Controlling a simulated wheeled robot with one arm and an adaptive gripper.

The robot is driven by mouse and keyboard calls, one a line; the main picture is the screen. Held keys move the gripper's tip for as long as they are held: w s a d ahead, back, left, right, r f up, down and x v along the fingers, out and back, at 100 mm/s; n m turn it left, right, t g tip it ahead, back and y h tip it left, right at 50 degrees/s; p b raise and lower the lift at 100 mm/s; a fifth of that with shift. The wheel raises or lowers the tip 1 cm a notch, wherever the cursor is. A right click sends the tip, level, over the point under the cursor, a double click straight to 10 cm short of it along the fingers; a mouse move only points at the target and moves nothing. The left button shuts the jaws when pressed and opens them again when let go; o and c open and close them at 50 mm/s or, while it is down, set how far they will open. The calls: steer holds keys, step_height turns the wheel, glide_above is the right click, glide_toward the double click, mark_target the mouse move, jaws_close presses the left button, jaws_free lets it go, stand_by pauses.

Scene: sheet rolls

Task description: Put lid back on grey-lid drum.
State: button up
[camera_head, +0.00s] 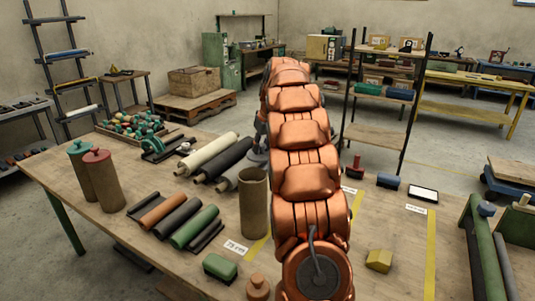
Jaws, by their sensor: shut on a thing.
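An open brown drum (254,205) stands upright on the table with no lid on it, just left of my orange arm. A grey rounded piece (257,158), which looks like the grey lid, shows just behind the drum, partly hidden by my arm. My gripper (262,138) shows only as a dark sliver at the arm's left edge, above this piece. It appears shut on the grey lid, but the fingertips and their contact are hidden. A green-lid drum (82,172) and a red-lid drum (104,182) stand at the table's left.
Several dark and cream rolls (208,155) lie behind the drum. Short coloured rolls (178,222) lie left of it. A green block (220,267) and a brown knobbed piece (258,287) are in front. A yellow block (379,260) lies right of my arm.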

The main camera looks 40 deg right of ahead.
steer(key=s+a+r+n+b, duration=0.2)
steer(key=a+r, duration=0.1)
steer(key=a, duration=0.3)
steer(key=shift+y, duration=0.4)
steer(key=shift+f+b, duration=1.4)
steer(key=shift+f, duration=1.85)
steer(key=shift+f+b, duration=0.2)
steer(key=shift+b, duration=0.65)
stand_by(0.3)
steer(key=o, duration=1.6)
steer(key=shift+r, duration=0.1)
steer(key=shift+r+p, duration=1.4)
steer(key=shift+r, duration=2.05)
